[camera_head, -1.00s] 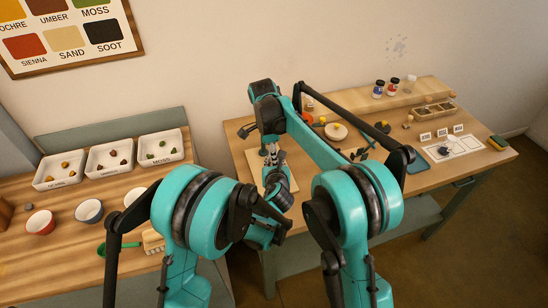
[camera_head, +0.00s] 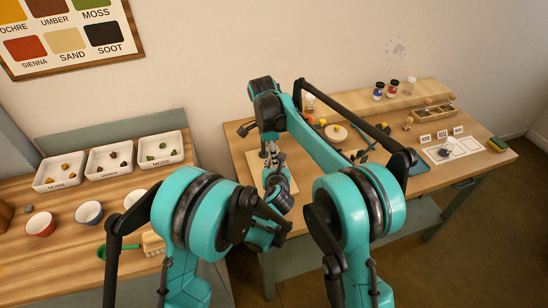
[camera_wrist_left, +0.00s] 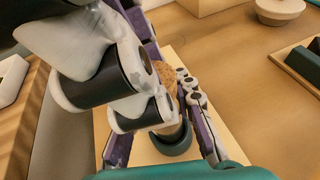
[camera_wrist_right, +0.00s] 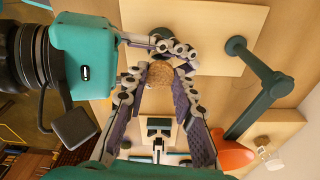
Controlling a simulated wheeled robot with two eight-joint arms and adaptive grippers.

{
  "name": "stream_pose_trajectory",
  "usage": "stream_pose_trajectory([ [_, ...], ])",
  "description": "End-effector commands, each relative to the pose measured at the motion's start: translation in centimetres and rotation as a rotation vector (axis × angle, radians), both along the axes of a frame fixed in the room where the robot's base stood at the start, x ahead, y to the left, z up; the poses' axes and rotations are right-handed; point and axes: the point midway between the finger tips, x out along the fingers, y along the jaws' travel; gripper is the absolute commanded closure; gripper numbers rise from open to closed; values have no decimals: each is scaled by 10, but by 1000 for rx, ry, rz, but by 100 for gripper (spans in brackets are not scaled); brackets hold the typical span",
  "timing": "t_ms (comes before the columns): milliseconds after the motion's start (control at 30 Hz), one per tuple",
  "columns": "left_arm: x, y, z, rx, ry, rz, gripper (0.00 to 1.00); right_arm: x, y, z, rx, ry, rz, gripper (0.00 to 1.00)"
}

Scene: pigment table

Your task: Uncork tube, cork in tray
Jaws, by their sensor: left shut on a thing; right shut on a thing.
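A tan cork (camera_wrist_right: 160,82) sits between the fingertips of my right gripper (camera_wrist_right: 158,72), which is shut on it. The cork also shows in the left wrist view (camera_wrist_left: 171,76). My left gripper (camera_wrist_left: 168,98) is shut just by the cork; the tube in it is mostly hidden by the fingers. I cannot tell whether the cork is still seated in the tube. In the head view my right gripper (camera_head: 273,152) is small, above a pale board. A blue-grey tray (camera_head: 420,164) lies on the right table.
A dark green stand (camera_wrist_right: 262,92) is close to the right gripper. A round pale pot (camera_head: 336,132) and small jars (camera_head: 379,90) are farther right. White bins (camera_head: 160,147) and bowls (camera_head: 89,211) stand on the left table.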

Motion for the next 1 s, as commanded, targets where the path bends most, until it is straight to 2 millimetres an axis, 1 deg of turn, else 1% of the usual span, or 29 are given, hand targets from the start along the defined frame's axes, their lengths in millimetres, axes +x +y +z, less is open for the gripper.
stream_pose_trajectory([
  [233,0,0,0,0,0,0,100,0,0,8,0,0,0,100],
  [567,0,0,0,0,0,0,100,0,0,9,0,0,0,100],
  [667,0,0,0,0,0,0,100,0,0,17,0,0,0,100],
  [800,0,0,0,0,0,0,100,0,0,36,0,0,0,100],
  [900,0,0,0,0,0,0,100,0,0,45,0,0,0,100],
  [1000,0,0,0,0,0,0,100,0,0,49,0,0,0,100],
])
